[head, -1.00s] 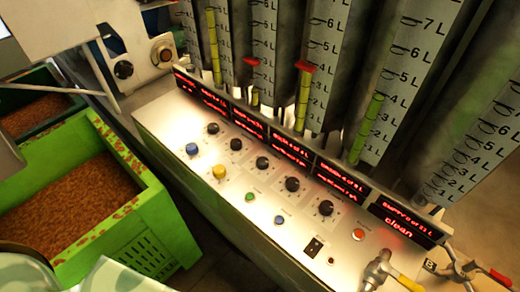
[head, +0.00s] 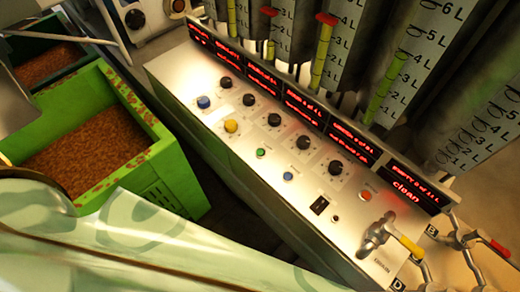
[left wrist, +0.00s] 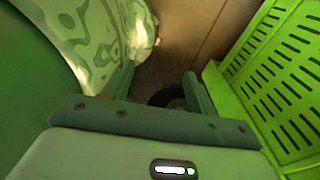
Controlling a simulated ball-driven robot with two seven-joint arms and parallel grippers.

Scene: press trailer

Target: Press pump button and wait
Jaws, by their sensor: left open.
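The sloping metal control panel (head: 260,185) runs diagonally through the head view. On it are blue (head: 203,101), yellow (head: 231,125), green (head: 261,152), second blue (head: 287,175) and orange-red (head: 365,196) buttons. Their small labels are too blurred to tell which is the pump button. In the left wrist view my left gripper (left wrist: 155,85) is open and empty, beside the slatted side of a green crate. The panel does not show in that view. Neither gripper's fingers show in the head view.
The green crate (head: 158,150) of brown granules stands left of the panel; it also shows in the left wrist view (left wrist: 285,75). Several black knobs (head: 274,119), red-lit displays (head: 262,78) and a yellow-handled valve (head: 405,243) are on the panel. Measuring tubes stand behind.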

